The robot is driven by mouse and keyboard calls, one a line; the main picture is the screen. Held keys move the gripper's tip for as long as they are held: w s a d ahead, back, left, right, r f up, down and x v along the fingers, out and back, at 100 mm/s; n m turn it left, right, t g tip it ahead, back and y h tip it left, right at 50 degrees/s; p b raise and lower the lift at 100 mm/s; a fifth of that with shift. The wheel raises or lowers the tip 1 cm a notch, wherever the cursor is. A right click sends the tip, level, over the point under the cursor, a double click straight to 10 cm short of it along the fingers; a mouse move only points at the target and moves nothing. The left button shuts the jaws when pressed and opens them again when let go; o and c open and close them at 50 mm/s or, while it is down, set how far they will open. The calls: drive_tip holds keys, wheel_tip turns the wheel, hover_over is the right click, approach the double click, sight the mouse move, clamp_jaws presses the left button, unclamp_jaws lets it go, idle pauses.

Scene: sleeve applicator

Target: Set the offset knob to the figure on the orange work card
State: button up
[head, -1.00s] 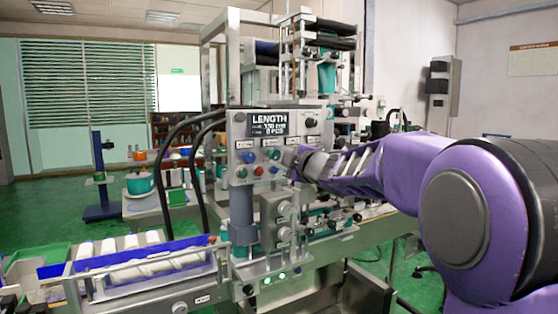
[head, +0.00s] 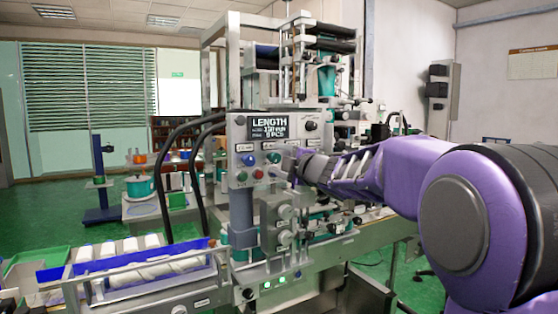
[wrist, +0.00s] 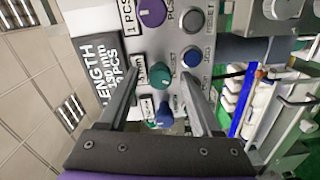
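The grey control panel (head: 240,150) carries a black display (head: 269,128) headed LENGTH. In the wrist view, turned sideways, the display (wrist: 84,75) shows a line in mm and one in PCS, small and partly cut off. A teal knob (wrist: 156,76) is beside a mm label, a blue knob (wrist: 163,112) is nearer my gripper, and a purple knob (wrist: 152,12) is beside a PCS label. I cannot read which knob is marked offset. My gripper (wrist: 162,78) is open, its fingers either side of the teal and blue knobs; contact is unclear. I cannot make out an orange work card.
Push buttons, including a blue one (wrist: 192,58) and a grey one (wrist: 196,20), are close to the right finger.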

drive_tip(key=v, duration=1.2)
